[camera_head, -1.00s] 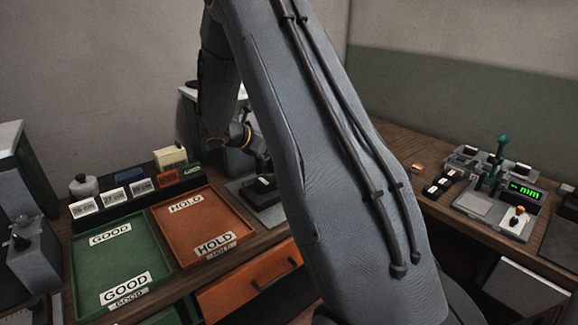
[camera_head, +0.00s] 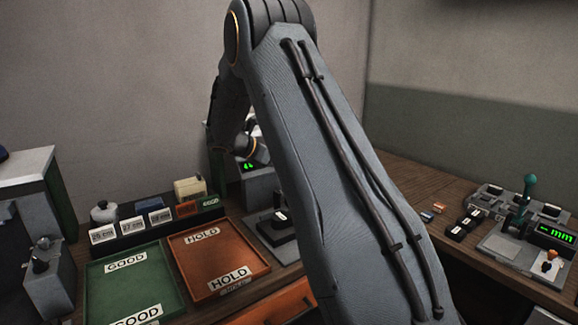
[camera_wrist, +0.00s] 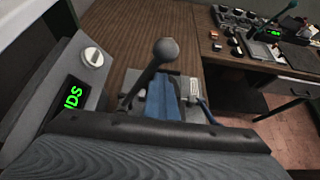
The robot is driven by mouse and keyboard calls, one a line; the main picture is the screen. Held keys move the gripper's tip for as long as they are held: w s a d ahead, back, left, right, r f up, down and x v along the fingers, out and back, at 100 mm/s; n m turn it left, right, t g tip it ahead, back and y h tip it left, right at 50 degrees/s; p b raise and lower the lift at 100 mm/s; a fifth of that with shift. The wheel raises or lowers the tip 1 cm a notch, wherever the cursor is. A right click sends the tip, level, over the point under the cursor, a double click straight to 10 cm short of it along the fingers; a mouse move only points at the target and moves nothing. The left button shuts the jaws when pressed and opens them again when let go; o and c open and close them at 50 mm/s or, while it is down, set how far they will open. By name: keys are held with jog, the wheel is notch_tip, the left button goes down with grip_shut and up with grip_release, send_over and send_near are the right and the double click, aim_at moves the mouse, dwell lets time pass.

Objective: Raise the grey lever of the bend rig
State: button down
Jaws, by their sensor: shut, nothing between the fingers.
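The grey lever (camera_wrist: 146,76) of the bend rig shows in the wrist view, leaning up to the right, with a round grey ball knob at its top. The rig's light grey base (camera_wrist: 203,114) is beneath it, with blue pieces beside the lever and a small white label. The dark body of my gripper (camera_wrist: 160,126) crosses the lower part of the wrist view, in front of the rig. My gripper is shut and empty, apart from the ball knob. Its fingertips cannot be made out clearly. In the head view my arm hides the gripper's end.
A box with a green display and white dial (camera_wrist: 93,57) stands left of the rig. In the head view, a green tray (camera_head: 130,285) and an orange tray (camera_head: 218,262) lie at left. A teal-knobbed lever (camera_head: 528,187) stands on the right bench.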

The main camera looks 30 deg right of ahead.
jog(key=shift+w+a+r+t, duration=0.15)
jog(key=shift+w+r+t, duration=0.15)
jog(key=shift+w+r, duration=0.45)
jog(key=w+a, duration=0.2)
jog(key=a, duration=0.6)
jog(key=shift+w+a+r+p, duration=0.2)
jog(key=shift+w+a+p, duration=0.1)
jog(key=shift+a+p, duration=0.1)
jog(key=s+a+f+m+y+b, duration=0.1)
jog(key=s+a+f+m+y, duration=0.3)
jog(key=s, duration=0.7)
jog(key=s+a+f+m+y+b, duration=0.1)
jog(key=s+a+f+m+y, duration=0.3)
jog(key=s+a+m, duration=0.3)
jog(key=s+a+f+m+y+b, duration=0.2)
jog(key=s+a+f+m, duration=0.4)
jog(key=s, duration=1.1)
jog(key=shift+s+a+f+m+y, duration=0.2)
jog(key=shift+a+m+y, duration=0.05)
jog(key=shift+m+y, duration=0.6)
